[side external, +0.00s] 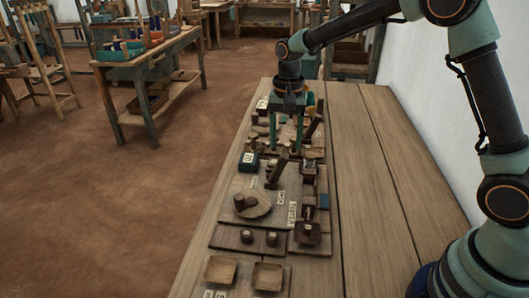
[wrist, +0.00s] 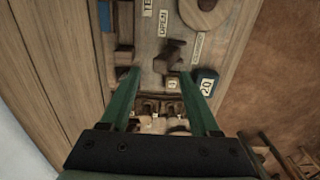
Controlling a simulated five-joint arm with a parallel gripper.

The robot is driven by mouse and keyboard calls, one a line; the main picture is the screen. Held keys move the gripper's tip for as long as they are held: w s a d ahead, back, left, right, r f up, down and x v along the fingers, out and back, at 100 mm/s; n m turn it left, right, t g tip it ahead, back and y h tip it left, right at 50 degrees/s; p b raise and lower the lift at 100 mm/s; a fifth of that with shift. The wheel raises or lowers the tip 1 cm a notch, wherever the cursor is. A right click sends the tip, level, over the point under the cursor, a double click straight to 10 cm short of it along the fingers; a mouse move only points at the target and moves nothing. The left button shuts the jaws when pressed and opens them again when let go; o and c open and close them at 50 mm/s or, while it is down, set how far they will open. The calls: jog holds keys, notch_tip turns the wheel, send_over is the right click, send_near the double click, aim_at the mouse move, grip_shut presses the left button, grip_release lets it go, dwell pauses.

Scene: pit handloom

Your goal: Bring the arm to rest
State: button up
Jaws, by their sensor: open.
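My gripper (side external: 286,130) hangs pointing down over the far part of a wooden board set on the long table. Its two green fingers are apart, with nothing visibly held between them. In the wrist view my gripper (wrist: 165,105) shows both fingers spread above the board, with small dark wooden pieces below and between them. Whether the fingertips touch any piece cannot be told. My arm reaches in from the right side of the picture.
The wooden table (side external: 375,190) is bare on its right side. The board holds a round wooden disc (side external: 252,205), a tilted dark lever (side external: 277,170) and a blue block (side external: 249,161). Two shallow wooden trays (side external: 267,277) sit at the near end. A white wall stands right.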

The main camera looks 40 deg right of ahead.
jog(key=shift+s+r, duration=0.15)
jog(key=shift+r, duration=0.25)
jog(key=s+d+r+n+t, duration=0.1)
jog(key=s+r+n, duration=0.3)
jog(key=s, duration=0.5)
jog(key=s+d+r+n+t, duration=0.2)
jog(key=s+r+n+t, duration=0.2)
jog(key=s, duration=0.5)
jog(key=shift+r+n+t, duration=0.3)
jog(key=shift+r+n, duration=0.2)
jog(key=shift+r, duration=0.8)
